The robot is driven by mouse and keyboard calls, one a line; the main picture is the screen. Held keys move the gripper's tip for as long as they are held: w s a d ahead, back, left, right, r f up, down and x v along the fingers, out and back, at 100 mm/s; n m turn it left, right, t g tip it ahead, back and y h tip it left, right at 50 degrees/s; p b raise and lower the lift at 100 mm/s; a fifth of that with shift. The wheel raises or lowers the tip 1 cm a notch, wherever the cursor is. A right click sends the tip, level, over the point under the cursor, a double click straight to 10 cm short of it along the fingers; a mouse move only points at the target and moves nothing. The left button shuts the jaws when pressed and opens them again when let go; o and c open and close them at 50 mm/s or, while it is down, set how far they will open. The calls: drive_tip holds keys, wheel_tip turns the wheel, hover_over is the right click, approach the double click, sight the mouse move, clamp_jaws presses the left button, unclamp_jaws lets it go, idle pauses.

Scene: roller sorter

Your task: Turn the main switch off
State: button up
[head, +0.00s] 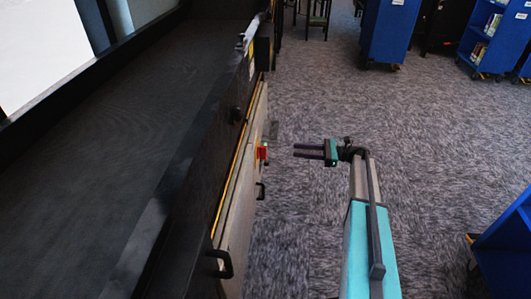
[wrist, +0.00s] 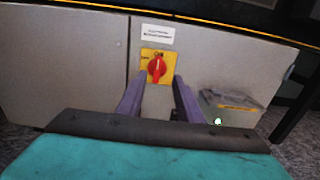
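The main switch (wrist: 156,67) is a red rotary knob on a yellow square plate on a grey cabinet panel. In the wrist view its handle stands roughly upright, and a white label (wrist: 157,33) sits above it. In the head view the red switch (head: 262,152) sticks out from the cabinet side. My gripper (head: 296,151) is to the right of the switch, fingers pointing at it with a gap between. In the wrist view the two fingers (wrist: 157,93) are apart and empty, below and either side of the switch, not touching it.
The grey cabinet (wrist: 68,60) has dark handles (head: 222,264) sticking out in the head view. A grey box with a green light (wrist: 232,108) is right of the switch. Blue book carts (head: 390,30) stand on the carpet at the back; the floor around my arm is clear.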

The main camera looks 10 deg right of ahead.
sight(262, 152)
drive_tip(key=shift+a, duration=0.15)
drive_tip(key=b+x, duration=0.4)
drive_tip(key=x, duration=0.9)
drive_tip(key=shift+a+b, duration=0.25)
drive_tip(key=shift+b, duration=0.1)
drive_tip(key=shift+w, duration=0.15)
